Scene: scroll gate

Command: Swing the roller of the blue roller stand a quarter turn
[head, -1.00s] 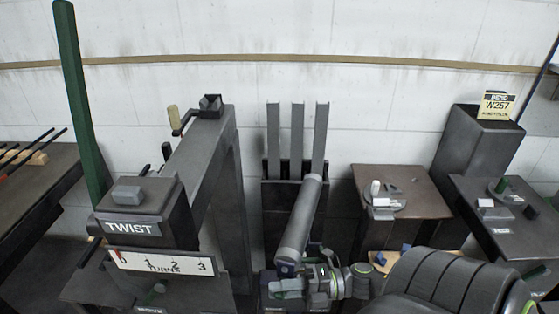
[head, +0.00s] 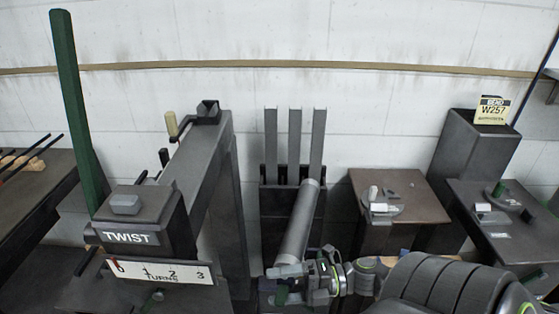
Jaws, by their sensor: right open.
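The roller (head: 300,225) is a long grey cylinder in the middle of the head view. It slants from upper right to lower left, in front of a dark rack. My right gripper (head: 285,281) is at its near lower end and covers that end and most of the stand under it. The gripper is open, with one finger over the roller's near end. I cannot tell whether it touches the roller. No blue of the stand shows clearly now. My left gripper is out of view.
The dark rack (head: 265,207) with upright grey bars stands behind the roller. A grey TWIST machine (head: 150,210) with a TURNS scale is at left. A small brown-topped table (head: 425,205) and a W257 machine (head: 470,160) are at right.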

